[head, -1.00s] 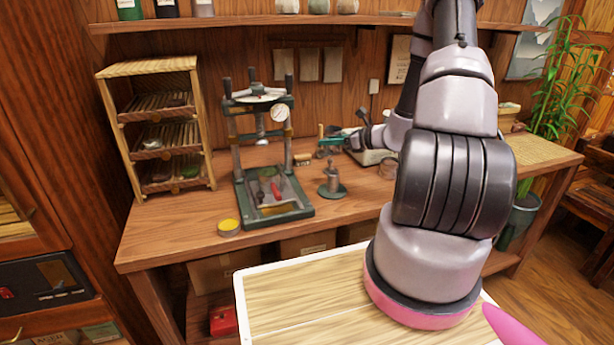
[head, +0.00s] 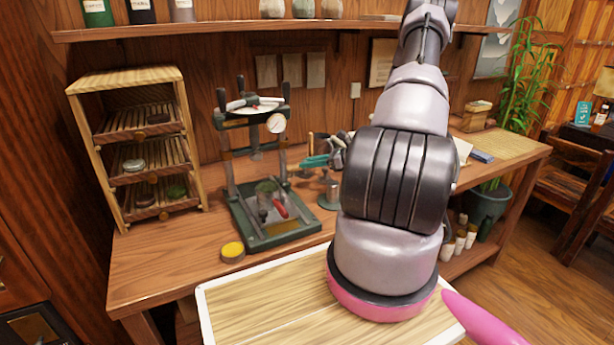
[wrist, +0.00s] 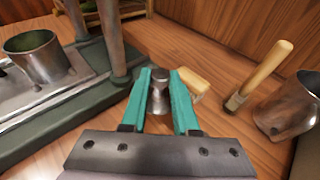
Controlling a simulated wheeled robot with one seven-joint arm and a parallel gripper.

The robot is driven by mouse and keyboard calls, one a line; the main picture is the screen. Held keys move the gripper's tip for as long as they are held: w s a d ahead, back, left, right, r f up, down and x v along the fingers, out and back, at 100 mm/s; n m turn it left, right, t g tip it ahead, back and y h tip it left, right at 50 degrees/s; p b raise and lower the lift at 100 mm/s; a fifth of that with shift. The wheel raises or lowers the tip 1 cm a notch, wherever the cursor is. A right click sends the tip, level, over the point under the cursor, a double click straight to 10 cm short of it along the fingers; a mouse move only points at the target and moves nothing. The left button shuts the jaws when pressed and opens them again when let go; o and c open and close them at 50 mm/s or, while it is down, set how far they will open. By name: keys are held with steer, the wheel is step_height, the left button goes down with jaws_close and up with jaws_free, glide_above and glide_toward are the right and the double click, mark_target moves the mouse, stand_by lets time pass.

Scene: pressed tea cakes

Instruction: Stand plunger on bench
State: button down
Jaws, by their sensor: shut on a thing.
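In the wrist view, the teal fingers of my gripper (wrist: 160,100) are shut on a small grey metal piece with a rounded top, which I take to be the plunger (wrist: 158,77). I cannot tell whether its lower end touches the bench. In the head view, my gripper (head: 316,161) is low over the bench (head: 172,258), just right of the press, and the held piece is too small to make out there. My arm hides part of this area.
The green-based press (head: 280,236) stands left of my gripper, with a metal cup (wrist: 38,58) on it. A metal piece on a round base (head: 329,199) stands in front. A wooden block (wrist: 193,82), a wooden-handled tool (wrist: 262,72) and another metal cup (wrist: 290,106) are close by.

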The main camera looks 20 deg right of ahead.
mark_target(309, 174)
steer(key=shift+f, duration=2.1)
steer(key=shift+f, duration=0.1)
steer(key=c, duration=0.7)
jaws_free()
steer(key=shift+f, duration=0.1)
